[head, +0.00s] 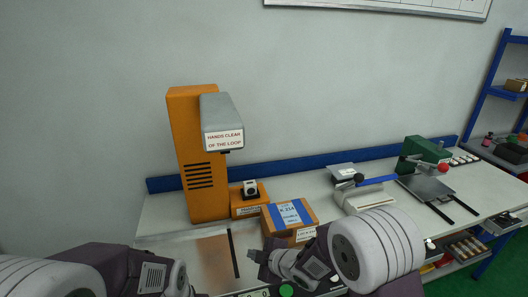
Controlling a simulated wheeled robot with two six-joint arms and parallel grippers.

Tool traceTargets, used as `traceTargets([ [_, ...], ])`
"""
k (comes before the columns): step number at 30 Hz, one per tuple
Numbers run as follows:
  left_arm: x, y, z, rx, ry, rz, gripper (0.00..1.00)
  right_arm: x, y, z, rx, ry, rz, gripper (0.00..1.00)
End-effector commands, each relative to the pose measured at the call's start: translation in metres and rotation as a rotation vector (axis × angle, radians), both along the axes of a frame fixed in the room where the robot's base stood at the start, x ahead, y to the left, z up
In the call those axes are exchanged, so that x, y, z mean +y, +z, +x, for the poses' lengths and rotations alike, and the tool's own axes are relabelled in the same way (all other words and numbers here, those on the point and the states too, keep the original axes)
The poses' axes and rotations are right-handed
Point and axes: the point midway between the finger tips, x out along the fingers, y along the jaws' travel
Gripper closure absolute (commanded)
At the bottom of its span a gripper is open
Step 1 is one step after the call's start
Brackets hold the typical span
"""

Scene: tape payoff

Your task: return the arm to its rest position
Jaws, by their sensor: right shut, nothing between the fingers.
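My right arm reaches in from the lower right over the front of the bench. Its gripper (258,261) points left, shut and empty, just in front of a cardboard box (305,233) with a blue label band. I cannot tell whether it touches the box. My left arm (110,270) comes in at the lower left, and its gripper is out of the picture. An orange machine (185,125) stands upright at the back of the bench, with a grey overhanging head (217,108) bearing a sign about keeping hands clear of the loop.
A small orange box (243,210) stands beside the machine. A sealer-like device with a blue lever (376,180) and a green press (427,150) stand to the right. A blue rail (300,168) runs along the wall. A blue shelf rack (487,85) is at far right.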

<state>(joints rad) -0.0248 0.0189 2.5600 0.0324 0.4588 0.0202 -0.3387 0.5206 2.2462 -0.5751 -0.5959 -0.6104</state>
Motion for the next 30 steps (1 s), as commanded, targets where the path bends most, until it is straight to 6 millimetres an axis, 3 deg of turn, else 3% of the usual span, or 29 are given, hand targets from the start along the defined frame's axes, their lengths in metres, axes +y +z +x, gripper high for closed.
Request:
traceTargets([
  [1, 0.0, 0.0, 0.0, 0.0, 0.0, 0.0, 1.0, -0.044, 0.025, 0.014, -0.006, -0.138, 0.004, 1.0],
  [4, 0.0, 0.0, 0.0, 0.0, 0.0, 0.0, 1.0, -0.136, 0.042, 0.004, 0.114, -0.487, 0.027, 1.0],
  [6, 0.0, 0.0, 0.0, 0.0, 0.0, 0.0, 1.0, -0.191, 0.038, -0.03, 0.272, -0.762, 0.074, 1.0],
  [9, 0.0, 0.0, 0.0, 0.0, 0.0, 0.0, 1.0, -0.225, 0.016, -0.1, 0.544, -1.091, 0.144, 1.0],
  [12, 0.0, 0.0, 0.0, 0.0, 0.0, 0.0, 1.0, -0.223, -0.005, -0.155, 0.774, -1.284, 0.161, 1.0],
  [16, 0.0, 0.0, 0.0, 0.0, 0.0, 0.0, 1.0, -0.219, -0.014, -0.193, 0.938, -1.431, 0.161, 1.0],
  [30, 0.0, 0.0, 0.0, 0.0, 0.0, 0.0, 1.0, -0.218, -0.015, -0.197, 0.956, -1.463, 0.166, 1.0],
])
